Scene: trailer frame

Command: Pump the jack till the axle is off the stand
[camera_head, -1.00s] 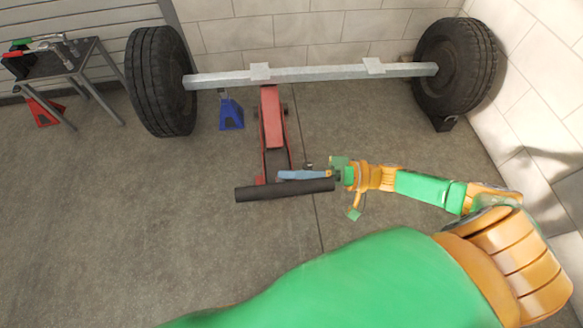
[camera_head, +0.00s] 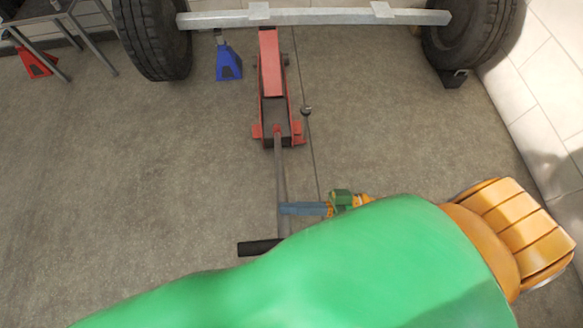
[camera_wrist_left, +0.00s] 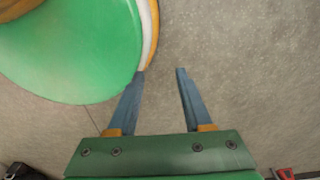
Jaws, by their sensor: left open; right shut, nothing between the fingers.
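The red floor jack (camera_head: 271,75) lies with its front end under the grey axle (camera_head: 320,17). Its grey handle shaft (camera_head: 280,170) slopes back towards me, ending in a black crossbar grip (camera_head: 260,247) partly hidden by my green arm. A blue stand (camera_head: 229,63) stands under the axle, left of the jack; whether they touch cannot be told. My right gripper (camera_head: 288,209) is shut and empty, its blue fingertips at the shaft above the grip; contact is unclear. My left gripper (camera_wrist_left: 160,76) shows in the left wrist view, open over bare floor.
A metal table (camera_head: 90,35) and a red stand (camera_head: 37,62) are at the upper left. A pale wall (camera_head: 540,90) bounds the right. The left floor is clear.

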